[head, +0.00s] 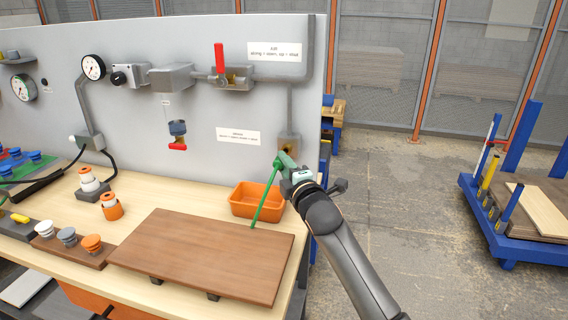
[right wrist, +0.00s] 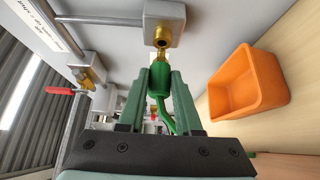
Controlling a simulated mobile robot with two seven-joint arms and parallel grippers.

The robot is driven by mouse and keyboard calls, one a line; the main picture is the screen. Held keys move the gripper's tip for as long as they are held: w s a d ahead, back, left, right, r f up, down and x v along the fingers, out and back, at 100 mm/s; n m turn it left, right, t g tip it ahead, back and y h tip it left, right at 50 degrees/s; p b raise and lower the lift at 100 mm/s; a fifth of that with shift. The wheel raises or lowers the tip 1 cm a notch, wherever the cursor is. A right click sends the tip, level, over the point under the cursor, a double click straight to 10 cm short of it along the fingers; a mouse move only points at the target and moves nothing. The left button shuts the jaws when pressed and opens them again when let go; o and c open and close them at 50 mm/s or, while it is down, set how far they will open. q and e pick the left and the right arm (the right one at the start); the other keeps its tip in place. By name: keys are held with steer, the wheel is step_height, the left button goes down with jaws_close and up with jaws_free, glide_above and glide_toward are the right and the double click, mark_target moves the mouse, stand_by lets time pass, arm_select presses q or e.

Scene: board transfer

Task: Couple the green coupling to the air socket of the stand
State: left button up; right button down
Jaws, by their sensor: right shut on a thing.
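The green coupling (right wrist: 159,80) is between the fingers of my right gripper (right wrist: 160,88), which is shut on it. Its green hose (head: 265,207) hangs down toward the brown board. The brass air socket (right wrist: 161,37) sticks out of a grey block (head: 289,142) at the right end of the stand panel (head: 215,110). In the right wrist view the coupling's front end lines up with the socket's tip and is very close to it; I cannot tell whether they touch or are joined. In the head view my right gripper (head: 287,166) is just below the block. My left gripper is not in view.
An orange bin (head: 257,207) stands below the socket; the hose passes in front of it. A brown board (head: 197,262) lies raised at the table front. A red valve handle (head: 219,58) points up on the pipe. Open floor lies to the right, with a blue cart (head: 480,205).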

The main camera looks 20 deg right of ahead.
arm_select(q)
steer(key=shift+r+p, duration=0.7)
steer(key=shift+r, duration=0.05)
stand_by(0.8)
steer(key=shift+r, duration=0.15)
arm_select(e)
steer(key=shift+w+d+r, duration=0.1)
steer(key=shift+w+d, duration=0.3)
steer(key=shift+w, duration=0.2)
steer(key=shift+w+d, duration=0.4)
steer(key=shift+w, duration=0.2)
stand_by(0.3)
steer(key=c, duration=0.5)
jaws_free()
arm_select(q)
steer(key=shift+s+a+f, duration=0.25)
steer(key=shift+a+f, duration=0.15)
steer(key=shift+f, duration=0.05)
arm_select(e)
steer(key=s, duration=1.2)
steer(key=shift+s+d, duration=0.1)
steer(key=shift+s, duration=0.15)
